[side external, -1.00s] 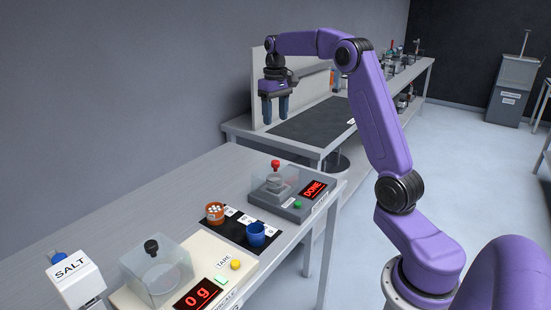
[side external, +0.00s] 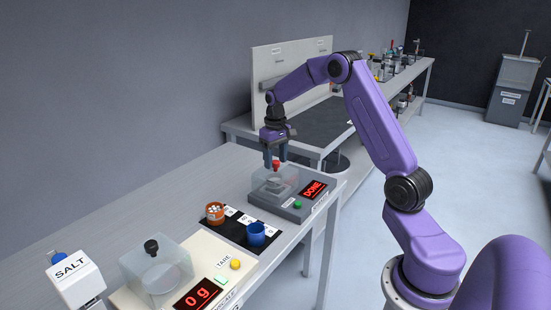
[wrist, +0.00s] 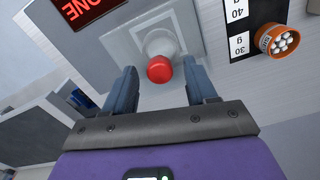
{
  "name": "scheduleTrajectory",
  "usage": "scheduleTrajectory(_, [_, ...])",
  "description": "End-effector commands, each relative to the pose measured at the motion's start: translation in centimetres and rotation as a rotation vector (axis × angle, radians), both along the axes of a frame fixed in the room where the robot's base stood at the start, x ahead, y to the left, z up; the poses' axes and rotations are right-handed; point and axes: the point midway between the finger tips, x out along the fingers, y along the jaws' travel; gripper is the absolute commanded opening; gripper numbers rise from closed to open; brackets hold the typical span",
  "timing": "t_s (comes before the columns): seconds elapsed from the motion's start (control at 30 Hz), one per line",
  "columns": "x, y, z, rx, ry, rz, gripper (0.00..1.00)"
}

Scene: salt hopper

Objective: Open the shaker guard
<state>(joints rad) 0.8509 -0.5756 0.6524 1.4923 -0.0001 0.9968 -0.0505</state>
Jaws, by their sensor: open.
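The shaker (side external: 294,208) is a grey box on the bench with a red DONE display (side external: 312,189) and a green button (side external: 297,204). Its clear guard (side external: 262,184) sits over the shaker, closed, with a red knob (side external: 276,164) on top. My gripper (side external: 275,163) is open and points down at the knob from above. In the wrist view the red knob (wrist: 160,69) lies between and slightly beyond the open fingertips (wrist: 163,80). I cannot tell whether the fingers touch it.
An orange cup of white pieces (side external: 215,213) and a blue cup (side external: 256,234) stand on a black mat left of the shaker. Farther left are a scale (side external: 238,281) with a clear cover (side external: 155,275) and a salt hopper (side external: 77,279).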

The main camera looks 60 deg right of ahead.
Motion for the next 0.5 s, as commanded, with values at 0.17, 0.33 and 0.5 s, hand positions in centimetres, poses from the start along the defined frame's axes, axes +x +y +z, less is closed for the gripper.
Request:
scheduleTrajectory(0.17, [-0.01,0.01,-0.12,0.000,0.000,0.000,0.57])
scheduleTrajectory(0.33, [0.00,0.01,-0.09,0.000,0.000,0.000,0.34])
scheduleTrajectory(0.5, [0.01,0.03,-0.07,0.000,0.000,0.000,0.00])
